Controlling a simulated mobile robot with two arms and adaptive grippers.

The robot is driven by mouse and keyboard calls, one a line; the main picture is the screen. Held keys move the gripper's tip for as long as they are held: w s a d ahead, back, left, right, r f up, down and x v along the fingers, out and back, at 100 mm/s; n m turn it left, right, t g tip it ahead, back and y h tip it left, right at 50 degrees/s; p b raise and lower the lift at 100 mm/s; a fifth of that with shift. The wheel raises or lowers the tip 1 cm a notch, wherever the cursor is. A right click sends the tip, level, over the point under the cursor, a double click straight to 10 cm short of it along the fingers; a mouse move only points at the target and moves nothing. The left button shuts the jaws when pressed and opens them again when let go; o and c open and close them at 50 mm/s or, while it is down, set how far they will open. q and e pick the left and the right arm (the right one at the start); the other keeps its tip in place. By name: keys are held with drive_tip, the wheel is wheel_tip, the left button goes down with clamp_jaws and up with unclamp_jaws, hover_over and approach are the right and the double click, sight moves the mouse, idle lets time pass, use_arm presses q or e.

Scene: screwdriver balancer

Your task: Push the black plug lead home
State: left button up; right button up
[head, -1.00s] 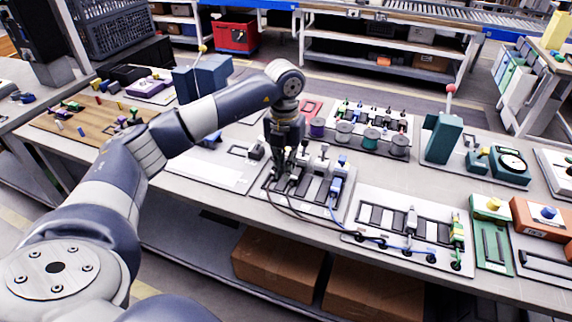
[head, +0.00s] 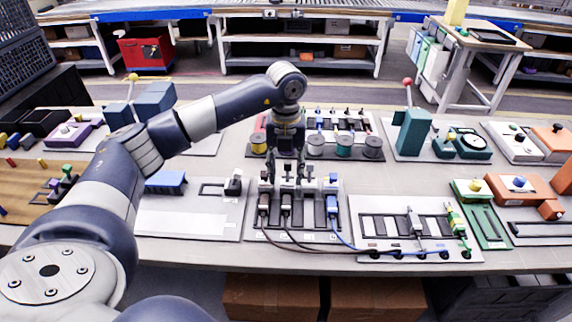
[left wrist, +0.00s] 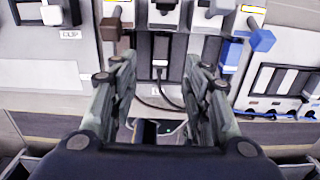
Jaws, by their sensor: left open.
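A pale panel (head: 250,232) on the bench carries dark slots and a row of grey sockets. The black plug lead (head: 286,204) lies in the middle slots, between a brown plug (head: 264,204) and a blue plug (head: 332,206). In the left wrist view the black plug (left wrist: 160,46) points at a grey socket, with its cable trailing toward me. I cannot tell how deep it sits. My left gripper (head: 287,178) hangs just above it. Its fingers (left wrist: 159,64) are open, one on each side of the plug, holding nothing. My right gripper is out of view.
A second panel (head: 375,250) with the cable ends stands to the right. Spools (head: 316,146) stand behind my gripper. A white panel (head: 190,228) lies left. The bench's front strip is mostly clear.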

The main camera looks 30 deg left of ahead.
sight(286, 200)
use_arm(q)
wheel_tip(286, 200, down, 10)
drive_tip(key=shift+d+r+p, duration=0.15)
drive_tip(key=shift+p, duration=0.65)
drive_tip(key=shift+f, duration=0.55)
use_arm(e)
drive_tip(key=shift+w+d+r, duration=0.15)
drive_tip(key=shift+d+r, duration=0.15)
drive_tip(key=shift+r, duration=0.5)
use_arm(q)
clamp_jaws()
unclamp_jaws()
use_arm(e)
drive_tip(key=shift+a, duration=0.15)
